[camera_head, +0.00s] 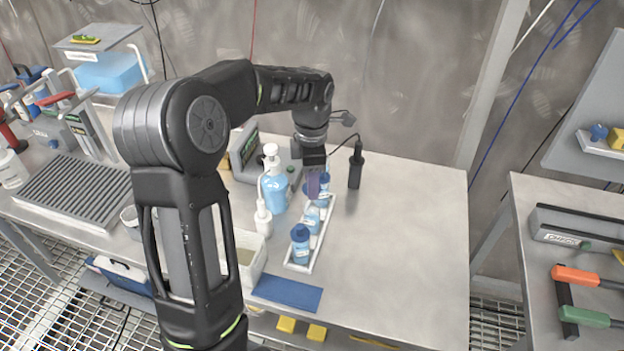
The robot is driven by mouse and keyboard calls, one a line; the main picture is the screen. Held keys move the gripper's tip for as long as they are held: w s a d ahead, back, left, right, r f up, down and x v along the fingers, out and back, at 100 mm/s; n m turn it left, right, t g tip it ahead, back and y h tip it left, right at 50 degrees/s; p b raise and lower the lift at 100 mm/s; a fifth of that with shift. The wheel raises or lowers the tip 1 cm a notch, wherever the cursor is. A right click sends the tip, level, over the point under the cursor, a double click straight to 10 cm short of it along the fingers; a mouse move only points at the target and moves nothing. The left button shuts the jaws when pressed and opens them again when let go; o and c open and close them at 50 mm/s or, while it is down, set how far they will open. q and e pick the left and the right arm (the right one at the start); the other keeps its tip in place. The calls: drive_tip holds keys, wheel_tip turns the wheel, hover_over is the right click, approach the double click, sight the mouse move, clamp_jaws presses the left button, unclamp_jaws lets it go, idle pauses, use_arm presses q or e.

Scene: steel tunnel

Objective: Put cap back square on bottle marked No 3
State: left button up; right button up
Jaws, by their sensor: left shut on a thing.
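A narrow white tray (329,226) holds three light-blue bottles in a row. The near bottle (301,251) stands upright with a dark blue cap. The middle bottle (312,218) stands behind it; its top is close under my gripper. The far bottle (324,183) is partly hidden by my gripper. No number can be read on the labels. My left gripper (314,186) points down over the middle and far bottles, shut on what looks like a dark blue cap, mostly hidden by the fingers. Whether the cap touches the middle bottle cannot be told. My right gripper is not in view.
A pump bottle (273,185) of blue liquid and a white dispenser (263,218) stand left of the tray. A black cabled tool (356,168) stands behind it on the right. A blue mat (287,294) lies at the front edge. The table's right side (410,230) is clear.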

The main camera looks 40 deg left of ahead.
use_arm(q)
drive_tip(key=shift+f+b, duration=0.95)
drive_tip(key=shift+f, duration=0.6)
drive_tip(key=shift+f, duration=0.1)
drive_tip(key=shift+f+b, duration=0.5)
drive_tip(key=shift+f, duration=0.1)
drive_tip(key=shift+f, duration=0.25)
idle(0.5)
drive_tip(key=o, duration=1.4)
drive_tip(key=shift+o, duration=0.4)
drive_tip(key=o, duration=0.5)
drive_tip(key=shift+o, duration=0.2)
